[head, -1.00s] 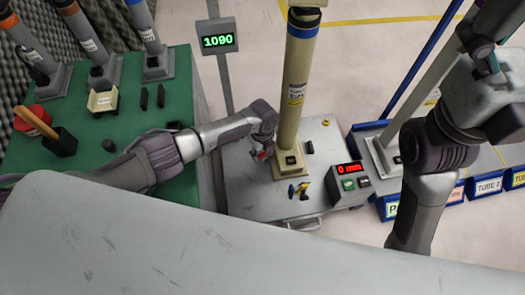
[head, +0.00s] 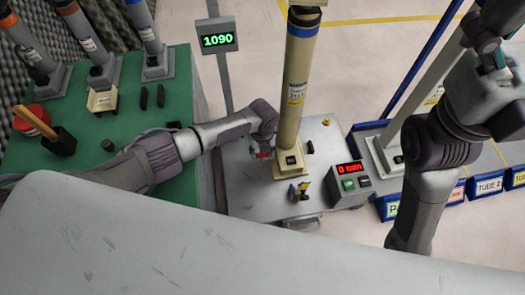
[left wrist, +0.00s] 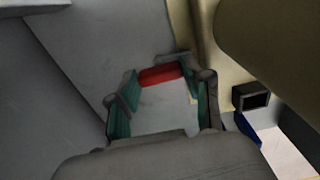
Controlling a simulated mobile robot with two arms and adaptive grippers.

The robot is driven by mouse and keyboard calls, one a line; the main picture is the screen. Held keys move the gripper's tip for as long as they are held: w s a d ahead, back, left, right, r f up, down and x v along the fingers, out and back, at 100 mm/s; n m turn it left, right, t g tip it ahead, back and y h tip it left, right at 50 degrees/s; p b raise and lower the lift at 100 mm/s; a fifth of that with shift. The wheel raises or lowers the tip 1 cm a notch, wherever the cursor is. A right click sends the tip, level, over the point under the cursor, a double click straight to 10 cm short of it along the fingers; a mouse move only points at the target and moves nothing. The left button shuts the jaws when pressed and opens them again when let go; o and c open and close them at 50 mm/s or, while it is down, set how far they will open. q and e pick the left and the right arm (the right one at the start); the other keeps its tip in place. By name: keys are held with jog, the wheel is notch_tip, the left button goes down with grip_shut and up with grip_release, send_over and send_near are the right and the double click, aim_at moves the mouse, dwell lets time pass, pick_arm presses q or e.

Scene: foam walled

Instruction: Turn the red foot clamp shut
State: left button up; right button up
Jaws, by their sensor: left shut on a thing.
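The red foot clamp (head: 263,155) is a small red bar at the left side of the foot of the tan tube (head: 295,90), on the grey platform (head: 245,195). The tube stands upright. My left gripper (head: 264,148) reaches in from the left and is shut on the red clamp. In the left wrist view the red bar (left wrist: 160,75) sits between the green-padded fingertips of my left gripper (left wrist: 161,90), close to the tan foot. The clamp's hinge is hidden. My right arm is at the right, raised, and its finger state is unclear.
A control box (head: 349,180) with a red display stands at the platform's front right. A green table (head: 120,115) with tubes and blocks is at left. A post with a 1090 display (head: 218,39) stands behind.

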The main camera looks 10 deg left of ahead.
pick_arm(q)
jog(key=shift+s, duration=0.1)
jog(key=o, duration=1.2)
jog(key=shift+c, duration=0.2)
